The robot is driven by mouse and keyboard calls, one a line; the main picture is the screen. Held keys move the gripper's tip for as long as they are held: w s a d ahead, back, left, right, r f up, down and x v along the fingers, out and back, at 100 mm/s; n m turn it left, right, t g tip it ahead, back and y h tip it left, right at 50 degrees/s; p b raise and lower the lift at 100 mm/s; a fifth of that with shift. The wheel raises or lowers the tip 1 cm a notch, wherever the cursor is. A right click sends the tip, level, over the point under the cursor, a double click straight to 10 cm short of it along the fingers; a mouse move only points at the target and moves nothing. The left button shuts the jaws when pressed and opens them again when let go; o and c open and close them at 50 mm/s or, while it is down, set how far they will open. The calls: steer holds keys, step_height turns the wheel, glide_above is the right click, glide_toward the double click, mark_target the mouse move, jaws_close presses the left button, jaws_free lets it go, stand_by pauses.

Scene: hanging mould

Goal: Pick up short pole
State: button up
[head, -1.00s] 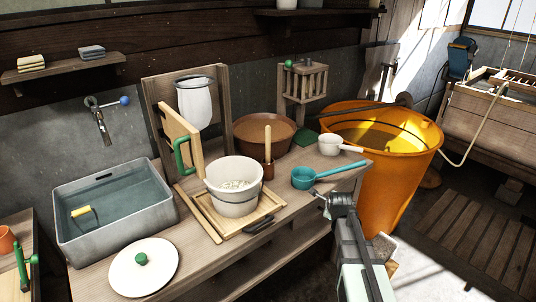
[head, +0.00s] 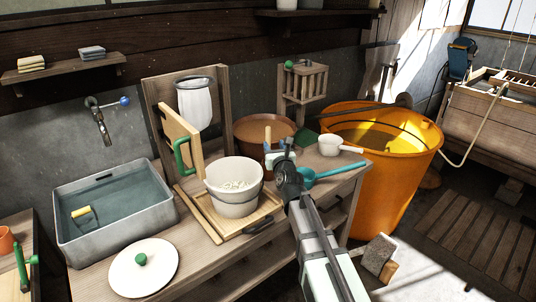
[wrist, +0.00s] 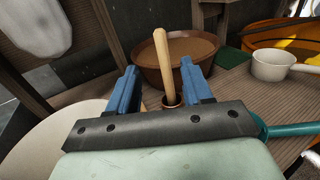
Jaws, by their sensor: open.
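The short pole (wrist: 161,55) is a light wooden rod standing nearly upright in a small brown cup (wrist: 171,100) on the wooden bench. In the head view its top (head: 267,132) shows just beside my gripper (head: 279,147), which hides most of it and the cup. In the wrist view my gripper (wrist: 158,72) is open, with its two blue fingers apart and the pole seen in the gap between them. The pole appears to be ahead of the fingers; I cannot tell whether it is between them in depth. Nothing is held.
A white bucket (head: 234,199) stands left of my gripper. A brown bowl (head: 250,124) of brown liquid is behind the pole. A teal ladle (head: 335,171) and white ladle (head: 330,146) lie to the right. An orange tub (head: 395,190) stands beyond the bench end.

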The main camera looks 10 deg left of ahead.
mark_target(269, 134)
steer(key=x, duration=0.6)
steer(key=shift+w+a, duration=0.1)
steer(key=shift+w, duration=0.2)
steer(key=shift+w+a+f, duration=0.2)
steer(key=shift+w+f, duration=0.05)
steer(key=shift+w, duration=0.5)
steer(key=shift+w+a+f, duration=0.2)
steer(key=shift+w, duration=0.55)
steer(key=shift+x, duration=1.1)
steer(key=shift+c, duration=0.4)
jaws_close()
